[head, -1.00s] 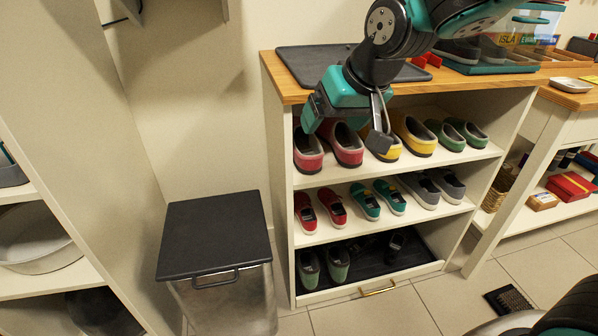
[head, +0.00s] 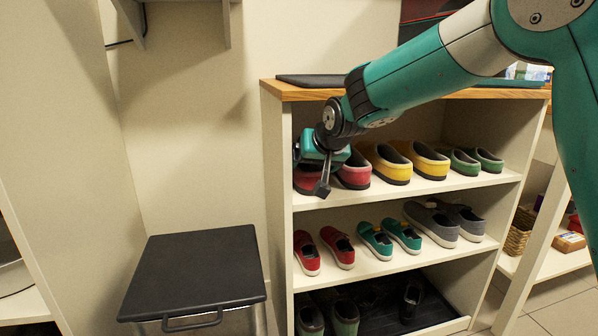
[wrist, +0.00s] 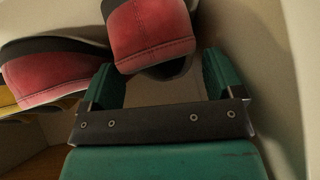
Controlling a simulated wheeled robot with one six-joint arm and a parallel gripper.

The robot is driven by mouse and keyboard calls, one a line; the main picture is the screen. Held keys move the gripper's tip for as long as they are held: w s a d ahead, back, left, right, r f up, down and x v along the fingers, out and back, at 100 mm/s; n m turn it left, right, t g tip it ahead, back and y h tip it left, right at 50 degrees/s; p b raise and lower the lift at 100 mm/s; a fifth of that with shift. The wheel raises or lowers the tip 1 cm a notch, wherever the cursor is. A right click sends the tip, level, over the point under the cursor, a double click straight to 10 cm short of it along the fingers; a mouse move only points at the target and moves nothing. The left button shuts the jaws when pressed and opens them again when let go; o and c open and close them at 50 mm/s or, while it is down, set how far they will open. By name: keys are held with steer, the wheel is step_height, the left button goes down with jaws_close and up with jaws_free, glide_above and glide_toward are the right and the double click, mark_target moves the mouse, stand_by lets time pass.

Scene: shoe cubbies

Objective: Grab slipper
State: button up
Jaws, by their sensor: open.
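A pair of red slippers with dark soles stands at the left end of the upper shelf. The left red slipper (head: 306,181) is partly hidden behind my gripper (head: 318,158); the right red slipper (head: 354,171) is beside it. In the wrist view my gripper (wrist: 162,75) is open, with its two green fingers apart. The end of the left red slipper (wrist: 152,32) lies ahead of the gap between them, and I see no clear contact. The other red slipper (wrist: 45,78) shows left of the fingers in that view.
Yellow slippers (head: 390,167) and green slippers (head: 465,162) stand farther right on the same shelf. Shoes fill the shelf below. The cubby's left side wall (wrist: 303,70) is close beside my gripper. A black-lidded bin (head: 195,268) stands left of the cubby.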

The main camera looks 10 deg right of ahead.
steer(key=x, duration=0.2)
steer(key=shift+w+f+b, duration=0.3)
steer(key=c, duration=0.6)
steer(key=shift+r, duration=0.1)
steer(key=shift+c, duration=0.2)
